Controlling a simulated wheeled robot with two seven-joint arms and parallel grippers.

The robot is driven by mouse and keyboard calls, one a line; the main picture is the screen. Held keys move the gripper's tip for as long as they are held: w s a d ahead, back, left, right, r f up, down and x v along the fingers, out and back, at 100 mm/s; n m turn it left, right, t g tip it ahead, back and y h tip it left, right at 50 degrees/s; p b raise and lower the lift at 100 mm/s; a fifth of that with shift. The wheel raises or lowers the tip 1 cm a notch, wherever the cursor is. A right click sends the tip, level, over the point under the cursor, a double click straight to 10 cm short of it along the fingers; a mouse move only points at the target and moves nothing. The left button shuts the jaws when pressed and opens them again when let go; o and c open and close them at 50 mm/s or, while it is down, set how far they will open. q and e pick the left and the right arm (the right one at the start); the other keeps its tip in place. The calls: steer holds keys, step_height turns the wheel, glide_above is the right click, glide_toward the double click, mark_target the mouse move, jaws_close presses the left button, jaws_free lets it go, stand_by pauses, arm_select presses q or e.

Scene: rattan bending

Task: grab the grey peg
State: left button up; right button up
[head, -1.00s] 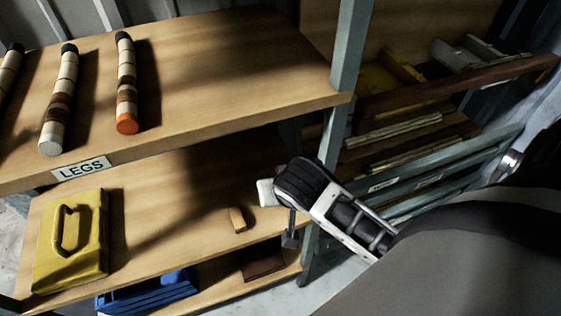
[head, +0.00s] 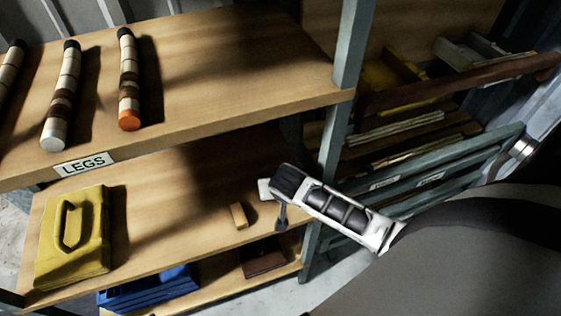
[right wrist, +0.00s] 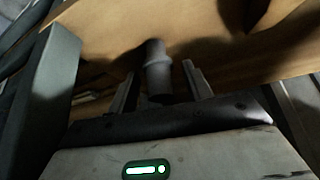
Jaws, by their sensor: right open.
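The grey peg (right wrist: 157,70) shows in the right wrist view as a short stepped cylinder, with a narrower end and a wider body. It lies between the two fingers of my right gripper (right wrist: 161,90), which are spread apart on either side of it. I cannot tell whether either finger touches it. In the head view my right gripper (head: 272,204) is at the right end of the lower wooden shelf (head: 170,205). I cannot make out the peg in that view. My left gripper is not in view.
A small tan block (head: 238,215) lies just left of my right gripper. Striped legs (head: 129,85) lie on the upper shelf. A grey-green post (head: 335,140) rises close behind my right gripper.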

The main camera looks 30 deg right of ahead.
steer(key=shift+x, duration=0.9)
steer(key=c, duration=0.9)
